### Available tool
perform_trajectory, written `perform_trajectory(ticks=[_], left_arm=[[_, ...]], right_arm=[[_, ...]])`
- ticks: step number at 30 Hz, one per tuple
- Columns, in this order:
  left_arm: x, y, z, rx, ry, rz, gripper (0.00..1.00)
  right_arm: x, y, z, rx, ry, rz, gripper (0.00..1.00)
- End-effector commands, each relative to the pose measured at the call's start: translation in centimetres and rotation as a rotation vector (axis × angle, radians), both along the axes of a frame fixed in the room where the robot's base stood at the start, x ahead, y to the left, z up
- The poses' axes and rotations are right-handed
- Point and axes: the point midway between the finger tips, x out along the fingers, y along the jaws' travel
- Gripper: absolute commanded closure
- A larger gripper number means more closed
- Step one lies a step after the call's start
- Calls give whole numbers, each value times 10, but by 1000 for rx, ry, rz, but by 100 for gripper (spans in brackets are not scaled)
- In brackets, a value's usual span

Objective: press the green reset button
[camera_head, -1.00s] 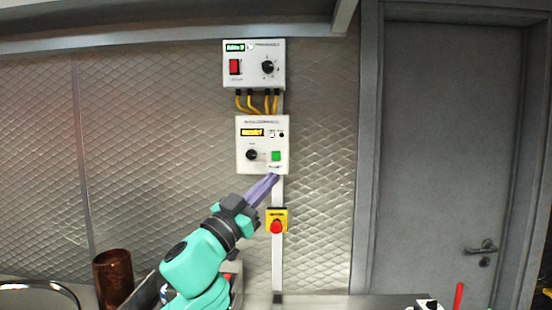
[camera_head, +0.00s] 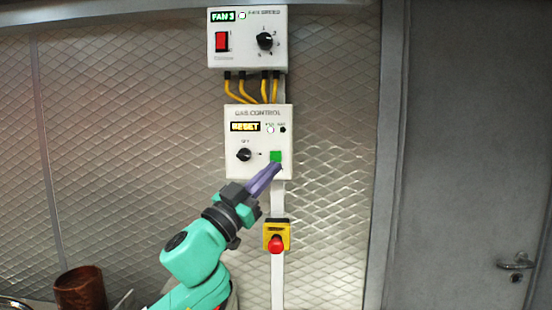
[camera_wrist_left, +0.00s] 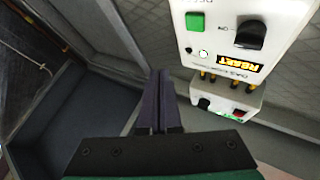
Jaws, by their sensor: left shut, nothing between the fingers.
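The green reset button (camera_head: 275,156) sits at the lower right of the white gas control box (camera_head: 236,170), whose display reads RESET. The button also shows in the left wrist view (camera_wrist_left: 195,21), upside down, ahead of the fingers and to their right. My left gripper (camera_head: 279,166) is shut and empty. Its purple fingertips overlap the button's lower edge in the head view; I cannot tell there whether they touch. In the left wrist view the fingertips (camera_wrist_left: 158,72) appear apart from the button. My right gripper is not in view.
A black knob (camera_head: 244,155) is left of the button. A yellow box with a red emergency knob (camera_head: 276,243) is below. The fan speed box (camera_head: 247,55) hangs above, joined by yellow cables. A brown cup (camera_head: 80,290) stands lower left; a grey door (camera_head: 470,150) is right.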

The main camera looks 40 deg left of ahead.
Motion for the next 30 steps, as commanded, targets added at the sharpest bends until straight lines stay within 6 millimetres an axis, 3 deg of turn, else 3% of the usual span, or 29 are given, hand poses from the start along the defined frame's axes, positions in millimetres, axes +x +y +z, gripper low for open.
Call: perform_trajectory(ticks=[8,21,30], left_arm=[[7,5,0,1,-1,1,100],[55,44,3,-3,-3,3,100],[70,53,0,1,-1,0,100]], right_arm=[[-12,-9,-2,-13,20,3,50],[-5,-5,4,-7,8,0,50],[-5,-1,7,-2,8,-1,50]])
